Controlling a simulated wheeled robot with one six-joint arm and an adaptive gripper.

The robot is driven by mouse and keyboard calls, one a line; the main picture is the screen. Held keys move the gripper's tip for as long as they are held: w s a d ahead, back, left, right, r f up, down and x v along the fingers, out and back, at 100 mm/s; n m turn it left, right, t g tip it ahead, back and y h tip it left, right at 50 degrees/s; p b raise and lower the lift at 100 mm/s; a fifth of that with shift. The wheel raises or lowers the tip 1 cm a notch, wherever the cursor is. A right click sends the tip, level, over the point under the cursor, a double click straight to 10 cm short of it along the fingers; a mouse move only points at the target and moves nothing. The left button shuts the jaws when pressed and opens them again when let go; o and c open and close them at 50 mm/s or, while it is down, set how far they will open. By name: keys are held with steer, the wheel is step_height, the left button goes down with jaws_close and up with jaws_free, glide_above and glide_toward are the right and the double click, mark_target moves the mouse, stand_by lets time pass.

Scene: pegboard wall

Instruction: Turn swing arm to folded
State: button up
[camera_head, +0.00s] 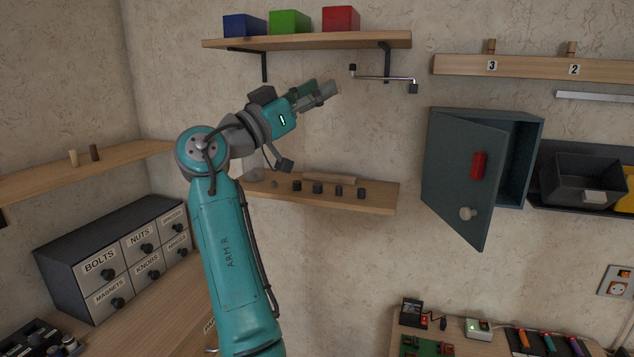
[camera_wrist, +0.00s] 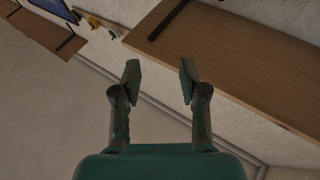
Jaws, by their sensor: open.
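The swing arm (camera_head: 385,78) is a thin metal rod on the wall below the right end of the upper shelf. It has a dark block at each end and points right in the head view. My gripper (camera_head: 326,90) is left of the swing arm and apart from it, below the shelf. In the wrist view my gripper (camera_wrist: 160,78) is open, with nothing between its fingers. I cannot make out the swing arm in the wrist view.
The upper shelf (camera_head: 330,41) holds blue, green and red boxes above my gripper. A lower shelf (camera_head: 370,199) carries small dark pieces. A grey-green cabinet (camera_head: 533,150) with its door (camera_head: 455,165) ajar stands to the right. The wall between is clear.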

steer(key=w+d+f+n+t+y, duration=0.15)
steer(key=f+n+y, duration=0.3)
steer(key=f, duration=1.25)
steer(key=w+d+f+n+t+y, duration=0.1)
steer(key=d+f+n+t+y, duration=0.4)
steer(key=f, duration=1.2)
steer(key=s+d+f+n+g+y, duration=0.25)
steer(key=s+f, duration=0.35)
steer(key=f, duration=0.6)
steer(key=s+d+f+n+g+y, duration=0.1)
steer(key=s+d+f+n+y, duration=0.15)
steer(key=s+f, duration=0.7)
steer(key=s+d+f+g+y, duration=0.1)
steer(key=s+d+f+y, duration=0.1)
steer(key=s+f, duration=0.7)
steer(key=s+d+f+y, duration=0.2)
steer(key=s+f, duration=0.3)
steer(key=s, duration=0.7)
steer(key=s+d+r+m, duration=0.1)
steer(key=s+r, duration=0.2)
steer(key=s, duration=0.5)
steer(key=s+d+r+m, duration=0.1)
steer(key=s+r, duration=0.3)
steer(key=s, duration=0.4)
steer(key=s+d+r+m+g, duration=0.1)
steer(key=s+r+m, duration=0.1)
steer(key=s, duration=0.7)
steer(key=shift+d+r+h, duration=0.15)
steer(key=shift+r+h, duration=0.3)
steer(key=shift+r, duration=0.45)
